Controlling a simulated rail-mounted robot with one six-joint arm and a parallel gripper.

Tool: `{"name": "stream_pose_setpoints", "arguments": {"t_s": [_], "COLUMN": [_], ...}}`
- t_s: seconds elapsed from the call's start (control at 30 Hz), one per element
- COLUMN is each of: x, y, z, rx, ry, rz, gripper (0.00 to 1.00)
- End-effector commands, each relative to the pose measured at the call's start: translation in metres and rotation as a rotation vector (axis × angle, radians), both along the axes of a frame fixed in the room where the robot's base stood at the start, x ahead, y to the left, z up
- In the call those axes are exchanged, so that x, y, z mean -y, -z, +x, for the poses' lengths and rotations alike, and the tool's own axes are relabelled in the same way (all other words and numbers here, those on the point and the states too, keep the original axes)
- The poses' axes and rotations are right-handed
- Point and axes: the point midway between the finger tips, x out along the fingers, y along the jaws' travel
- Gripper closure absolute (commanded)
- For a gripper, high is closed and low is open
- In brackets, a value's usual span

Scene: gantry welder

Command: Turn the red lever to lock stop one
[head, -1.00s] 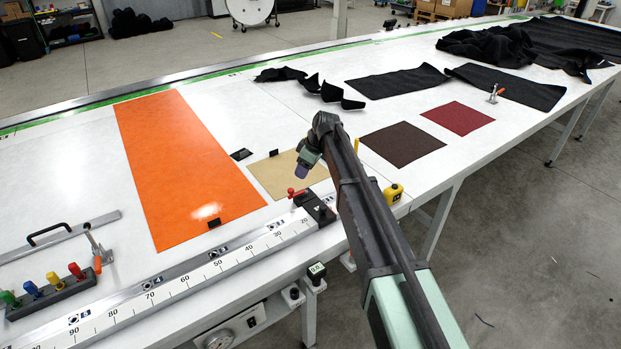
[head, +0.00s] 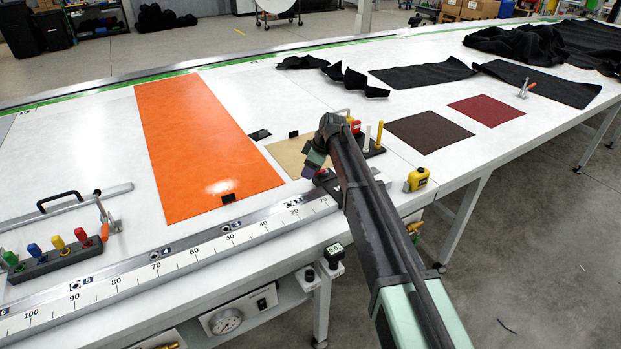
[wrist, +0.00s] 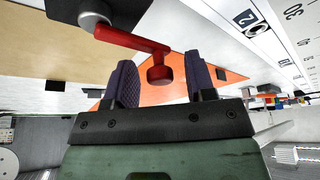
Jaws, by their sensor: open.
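The red lever (wrist: 135,40) shows in the wrist view, reaching from a grey round pivot (wrist: 95,18) on a dark block (wrist: 70,8) to a red knob (wrist: 160,74). My gripper (wrist: 162,84) is open, its two purple padded fingers on either side of the knob in the picture. I cannot tell whether either finger touches it. In the head view my gripper (head: 311,165) is low over the dark stop block (head: 327,182) at the right end of the white ruler rail (head: 215,248). My arm hides most of the block and lever there.
An orange sheet (head: 200,140) and a tan sheet (head: 292,152) lie behind the rail. A small rack with a yellow peg (head: 379,133) stands behind my arm. A yellow tape measure (head: 417,179) sits to the right. A lever clamp (head: 105,215) stands at left.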

Motion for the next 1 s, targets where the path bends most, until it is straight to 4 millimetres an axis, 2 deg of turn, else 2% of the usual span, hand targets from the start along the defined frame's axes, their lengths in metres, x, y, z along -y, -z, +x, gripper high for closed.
{"name": "stream_pose_setpoints", "arguments": {"t_s": [0.17,0.2,0.5,0.77,1.0], "x": [-0.0001,-0.0001,0.0001,-0.0006,-0.0036], "y": [-0.0015,-0.0016,-0.0015,-0.0015,-0.0014], "z": [0.0,-0.0001,0.0,0.0008,0.0054], "rx": [0.0,0.0,0.0,0.001,0.001], "ry": [0.0,0.0,0.0,0.019,0.116], "rz": [0.0,0.0,0.0,0.0,-0.001], "gripper": [0.5,0.53,0.99,0.99,0.99]}}
